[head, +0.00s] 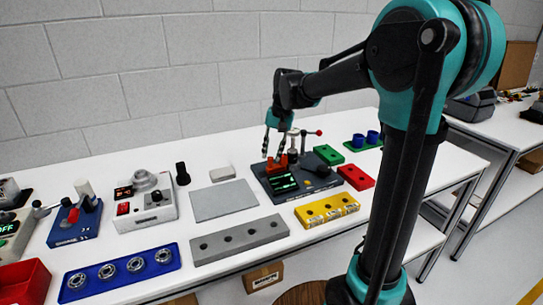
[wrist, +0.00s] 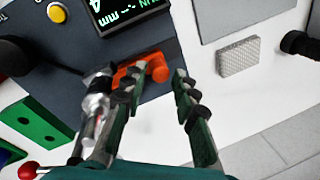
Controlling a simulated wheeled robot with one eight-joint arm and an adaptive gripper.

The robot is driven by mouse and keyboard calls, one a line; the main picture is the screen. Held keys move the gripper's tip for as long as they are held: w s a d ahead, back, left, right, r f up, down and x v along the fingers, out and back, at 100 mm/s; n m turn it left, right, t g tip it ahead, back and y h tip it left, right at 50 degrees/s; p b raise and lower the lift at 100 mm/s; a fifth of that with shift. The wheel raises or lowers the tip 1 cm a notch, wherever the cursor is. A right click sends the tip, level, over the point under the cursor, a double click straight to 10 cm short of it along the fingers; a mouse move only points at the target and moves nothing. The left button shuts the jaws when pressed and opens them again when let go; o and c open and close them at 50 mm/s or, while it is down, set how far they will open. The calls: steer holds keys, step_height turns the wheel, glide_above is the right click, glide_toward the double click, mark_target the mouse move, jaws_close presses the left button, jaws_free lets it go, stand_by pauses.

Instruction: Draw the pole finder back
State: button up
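The dark grey test station (head: 318,187) with a lit green display (head: 284,183) stands near the middle of the bench. An orange-red part with a rounded end, which I take to be the pole finder (head: 276,164), sits on it; it also shows in the wrist view (wrist: 158,71). My gripper (head: 275,150) is above it, pointing down. In the wrist view my gripper (wrist: 155,88) is open, with a clear gap between the fingers. The left finger overlaps part of the orange piece; I cannot tell whether they touch.
A silver cylinder (wrist: 97,98) stands close beside my left finger in the wrist view. A red-knobbed lever (head: 312,133) is just right of my gripper. A grey plate (head: 223,200), yellow block (head: 327,209) and red block (head: 356,177) surround the station.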

steer(key=shift+a+f, duration=0.1)
steer(key=shift+f, duration=0.6)
steer(key=shift+c, duration=0.6)
jaws_close()
